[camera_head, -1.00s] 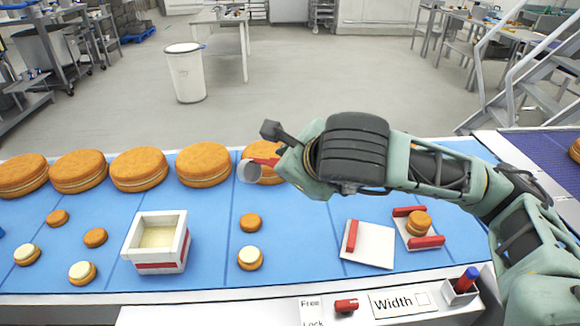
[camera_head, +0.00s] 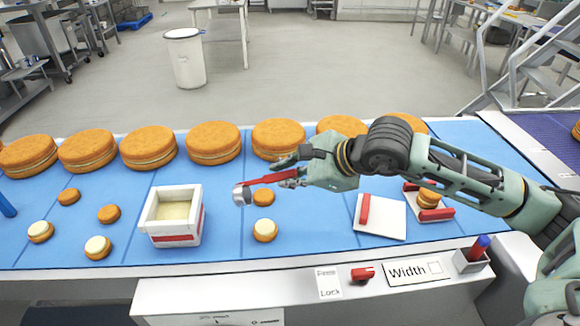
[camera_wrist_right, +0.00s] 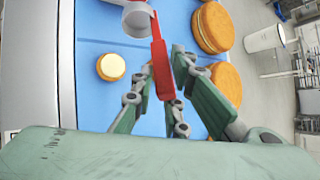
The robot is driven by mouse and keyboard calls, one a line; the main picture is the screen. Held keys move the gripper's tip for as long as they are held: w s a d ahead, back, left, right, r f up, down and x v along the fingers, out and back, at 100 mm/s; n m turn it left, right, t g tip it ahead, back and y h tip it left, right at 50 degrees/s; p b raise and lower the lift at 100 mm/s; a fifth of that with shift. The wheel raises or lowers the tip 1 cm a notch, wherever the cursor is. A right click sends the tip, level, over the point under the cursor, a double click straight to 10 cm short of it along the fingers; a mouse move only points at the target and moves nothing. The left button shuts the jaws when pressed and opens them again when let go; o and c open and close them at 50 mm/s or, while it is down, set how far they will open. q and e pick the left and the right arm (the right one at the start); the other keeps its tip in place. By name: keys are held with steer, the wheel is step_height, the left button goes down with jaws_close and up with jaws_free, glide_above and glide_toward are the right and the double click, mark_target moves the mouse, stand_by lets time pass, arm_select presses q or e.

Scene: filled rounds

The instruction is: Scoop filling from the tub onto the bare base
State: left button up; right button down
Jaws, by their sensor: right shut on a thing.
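My right gripper (camera_head: 298,172) is shut on the red handle of a scoop (camera_head: 268,179). Its grey cup (camera_head: 241,195) points left, above the belt, right of the tub. The wrist view also shows my right gripper (camera_wrist_right: 164,77) and the scoop's cup (camera_wrist_right: 136,19); what the cup holds I cannot tell. The white tub (camera_head: 174,240) with a red band holds pale filling (camera_head: 173,211). A bare orange base (camera_head: 264,198) lies just right of the cup. Two more bare bases (camera_head: 69,197) (camera_head: 109,214) lie left of the tub. My left gripper is not in view.
Cream-topped rounds lie left of the tub (camera_head: 98,248) and right of it (camera_head: 265,231). Large filled cakes (camera_head: 213,143) line the belt's far side. A white board (camera_head: 386,221) and a second board with a filled round (camera_head: 428,197) lie to the right.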

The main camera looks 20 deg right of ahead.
steer(key=w+d+f+n+g+y+b, duration=0.1)
steer(key=w+f+n+g+y+b, duration=0.35)
steer(key=w+n+g, duration=0.5)
steer(key=s+a+r+n+t+h+p, duration=0.4)
steer(key=s+a+r+t+h, duration=0.3)
steer(key=a+h, duration=0.4)
steer(key=shift+s+a+r+h+p, duration=0.2)
steer(key=shift+s+h+p, duration=0.25)
steer(key=shift+s+p, duration=0.35)
steer(key=shift+d, duration=0.1)
stand_by(0.6)
